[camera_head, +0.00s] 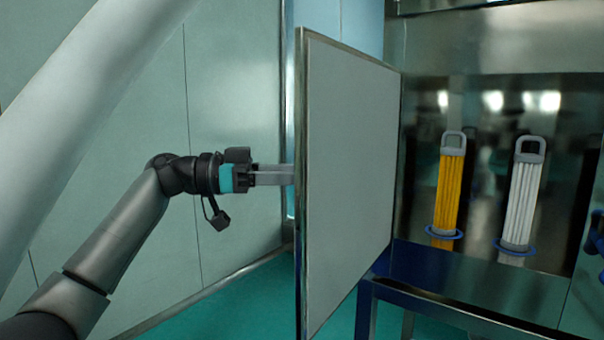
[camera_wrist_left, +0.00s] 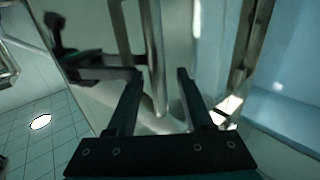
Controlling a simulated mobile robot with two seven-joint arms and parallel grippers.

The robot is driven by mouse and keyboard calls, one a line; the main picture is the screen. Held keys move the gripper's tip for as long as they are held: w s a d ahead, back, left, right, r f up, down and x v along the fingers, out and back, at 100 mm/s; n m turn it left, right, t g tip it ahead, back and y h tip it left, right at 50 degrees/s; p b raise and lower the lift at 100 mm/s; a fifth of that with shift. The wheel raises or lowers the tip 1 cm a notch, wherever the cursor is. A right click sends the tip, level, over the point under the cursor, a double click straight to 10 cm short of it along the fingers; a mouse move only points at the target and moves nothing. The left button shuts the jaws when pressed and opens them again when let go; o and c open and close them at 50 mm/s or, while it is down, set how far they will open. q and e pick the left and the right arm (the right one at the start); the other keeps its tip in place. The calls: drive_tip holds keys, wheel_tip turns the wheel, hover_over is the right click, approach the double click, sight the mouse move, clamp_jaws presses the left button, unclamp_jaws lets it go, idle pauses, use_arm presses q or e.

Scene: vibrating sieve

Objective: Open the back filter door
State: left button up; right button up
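The filter door (camera_head: 345,180) is a pale grey panel with a metal frame. It stands swung out from the cabinet, its right edge by the cabinet opening. My left gripper (camera_head: 284,175) is at the door's left edge, on the far side of the panel; its fingertips meet or pass behind the frame. In the left wrist view the two fingers of this gripper (camera_wrist_left: 160,88) are spread apart, with a vertical metal bar (camera_wrist_left: 152,70) showing between or beyond them. I cannot tell whether they touch it. My right gripper does not show.
Inside the open cabinet stand a yellow filter (camera_head: 449,190) and a white filter (camera_head: 522,195), each with a grey loop handle and blue ring. A dark blue metal frame (camera_head: 440,305) is below. Pale green wall panels (camera_head: 235,120) stand behind my left arm.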

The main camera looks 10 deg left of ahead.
use_arm(q)
drive_tip(key=shift+a, duration=0.1)
drive_tip(key=s+a, duration=0.3)
drive_tip(key=a, duration=1.2)
drive_tip(key=shift+d+f, duration=0.1)
